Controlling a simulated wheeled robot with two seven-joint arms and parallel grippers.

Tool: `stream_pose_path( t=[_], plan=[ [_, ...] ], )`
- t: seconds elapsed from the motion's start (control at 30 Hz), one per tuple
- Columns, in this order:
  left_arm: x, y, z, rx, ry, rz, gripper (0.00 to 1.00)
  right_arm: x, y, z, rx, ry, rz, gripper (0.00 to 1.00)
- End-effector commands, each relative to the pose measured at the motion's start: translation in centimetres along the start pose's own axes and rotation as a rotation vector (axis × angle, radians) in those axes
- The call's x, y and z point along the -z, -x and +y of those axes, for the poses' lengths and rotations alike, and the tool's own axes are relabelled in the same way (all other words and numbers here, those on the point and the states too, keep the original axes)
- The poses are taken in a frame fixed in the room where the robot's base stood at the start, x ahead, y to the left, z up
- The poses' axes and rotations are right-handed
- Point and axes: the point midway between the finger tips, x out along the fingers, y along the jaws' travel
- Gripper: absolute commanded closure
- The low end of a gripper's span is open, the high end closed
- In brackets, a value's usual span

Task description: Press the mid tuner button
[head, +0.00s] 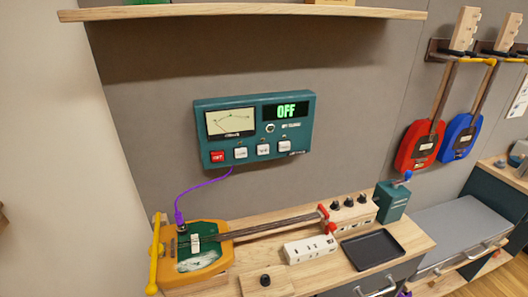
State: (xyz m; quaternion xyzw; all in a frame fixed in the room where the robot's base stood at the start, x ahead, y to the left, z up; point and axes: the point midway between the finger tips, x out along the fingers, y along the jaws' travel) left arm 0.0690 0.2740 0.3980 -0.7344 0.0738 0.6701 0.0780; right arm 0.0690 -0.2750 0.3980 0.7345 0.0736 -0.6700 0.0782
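A teal tuner box (250,172) is fixed to the grey wall, with a needle dial (231,121) at its upper left. The button labels are too small to read, so I cannot tell which is marked mid. Neither of my grippers is in view.
A purple cable (186,194) runs from the tuner to a yellow-green guitar (194,260) on the wooden bench below. A black tray (374,250) and a white box (311,249) sit right of it. A wooden shelf (245,11) juts out above. The wall space before the tuner is clear.

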Motion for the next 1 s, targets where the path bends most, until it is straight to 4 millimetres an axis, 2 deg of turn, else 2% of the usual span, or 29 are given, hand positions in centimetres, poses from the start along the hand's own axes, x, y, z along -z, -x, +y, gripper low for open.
stream_pose_path(
  t=[0.03, 0.27, 1.0],
  plan=[
    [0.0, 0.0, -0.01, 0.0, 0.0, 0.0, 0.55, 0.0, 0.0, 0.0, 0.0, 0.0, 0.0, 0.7],
    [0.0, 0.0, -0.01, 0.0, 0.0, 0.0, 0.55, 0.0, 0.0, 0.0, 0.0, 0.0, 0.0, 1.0],
    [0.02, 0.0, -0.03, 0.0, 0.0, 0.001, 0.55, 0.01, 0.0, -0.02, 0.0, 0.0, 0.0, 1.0]
  ],
)
